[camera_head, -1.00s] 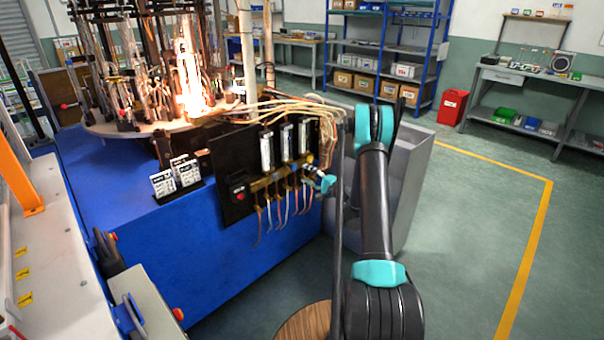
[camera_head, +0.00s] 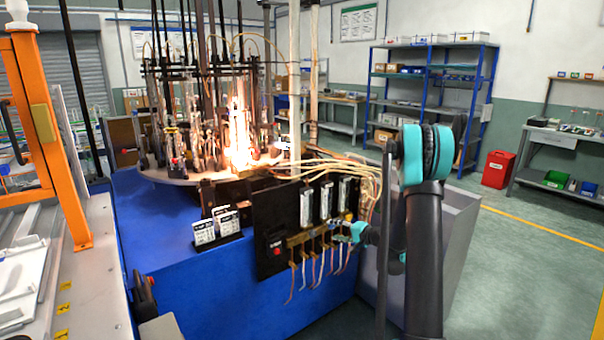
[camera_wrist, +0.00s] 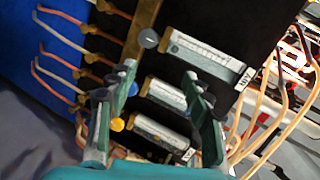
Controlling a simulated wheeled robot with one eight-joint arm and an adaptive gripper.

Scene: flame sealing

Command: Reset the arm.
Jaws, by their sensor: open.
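My gripper (camera_head: 350,232) is at the lower right of the black flowmeter panel (camera_head: 268,215), beside its brass valve row. In the wrist view, my gripper (camera_wrist: 160,74) is open, with its two green-grey fingers apart and nothing seen between them but the panel behind. A flowmeter tube (camera_wrist: 205,60) lies beyond the fingertips, and more tubes show between the fingers. Whether the fingers touch the panel I cannot tell. My black arm with teal joints hangs at the right of the head view.
The blue machine (camera_head: 180,275) carries a round table with a bright flame (camera_head: 238,130) and glassware. Pale hoses (camera_head: 320,170) arch over the panel top. Small labelled cards (camera_head: 217,227) stand left of the panel. A grey cabinet (camera_head: 460,240) is close behind my arm. Open floor (camera_head: 530,275) lies right.

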